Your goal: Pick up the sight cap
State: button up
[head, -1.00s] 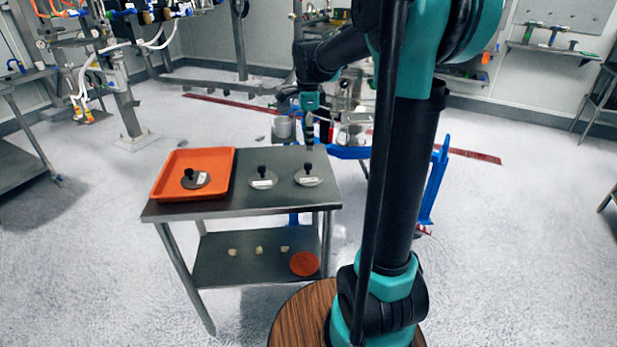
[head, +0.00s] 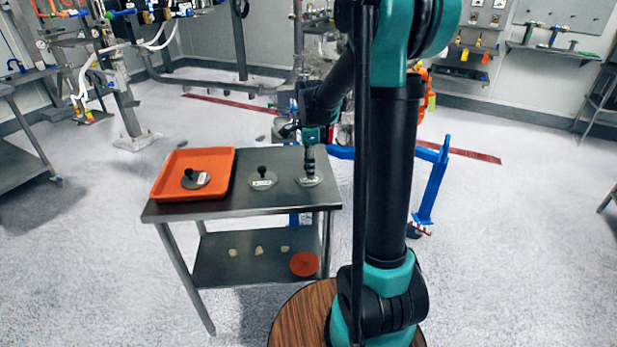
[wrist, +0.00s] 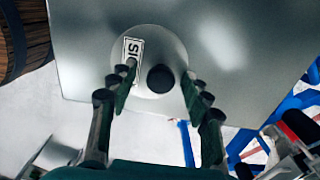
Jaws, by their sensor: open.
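The sight cap (head: 309,182) is a pale round disc with a black knob and a white label, lying on the right side of the steel table. In the wrist view the disc (wrist: 165,42) shows part of its label, reading "SI". My gripper (head: 310,163) is directly over this cap, pointing down. In the wrist view my gripper (wrist: 159,77) is open, with one finger on each side of the black knob and visible gaps to it. The exact height of the fingertips against the knob is hard to tell. In the head view the gripper hides the knob.
A similar labelled cap (head: 263,180) lies to the left on the table (head: 230,208). A darker cap (head: 196,179) sits in an orange tray (head: 222,165). The lower shelf holds small pale pieces and an orange disc (head: 304,264). A blue frame (head: 433,185) stands to the right.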

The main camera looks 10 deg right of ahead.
jog(key=shift+c, duration=0.5)
grip_shut()
jog(key=shift+r, duration=0.15)
